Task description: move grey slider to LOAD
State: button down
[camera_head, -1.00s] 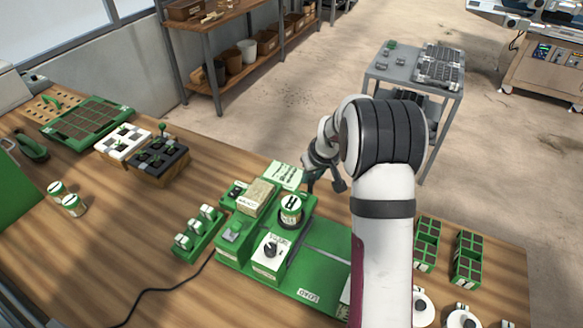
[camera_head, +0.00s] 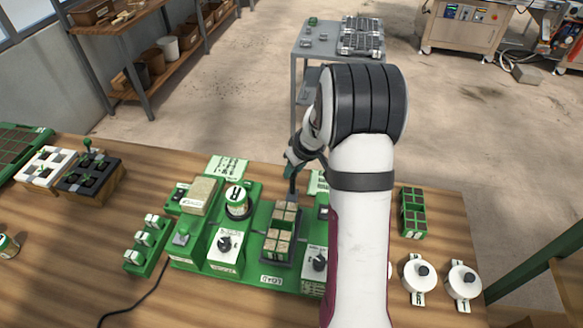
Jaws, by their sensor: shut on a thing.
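The grey slider (camera_head: 264,248) is a dark grey carrier holding brown cell blocks. It sits on the green base of the seeder, between the two white dial boxes. Its front end is close behind the LOAD label (camera_head: 272,280), which reads upside down. My gripper (camera_head: 292,194) is at the slider's far end and is shut on an upright part there. My arm comes down from the right of it, and the fingertips are small and hard to make out.
A white-lidded round pot (camera_head: 237,200) and a white dial box (camera_head: 225,247) stand left of the slider. Another dial box (camera_head: 315,262) is close on its right, partly behind my arm. Two white round pieces (camera_head: 420,276) and a green cell tray (camera_head: 412,212) lie farther right.

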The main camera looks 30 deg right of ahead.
jog(key=c, duration=0.6)
grip_release()
jog(key=v, duration=1.5)
jog(key=shift+s+r, duration=0.25)
jog(key=shift+r, duration=0.1)
jog(key=shift+a, duration=0.1)
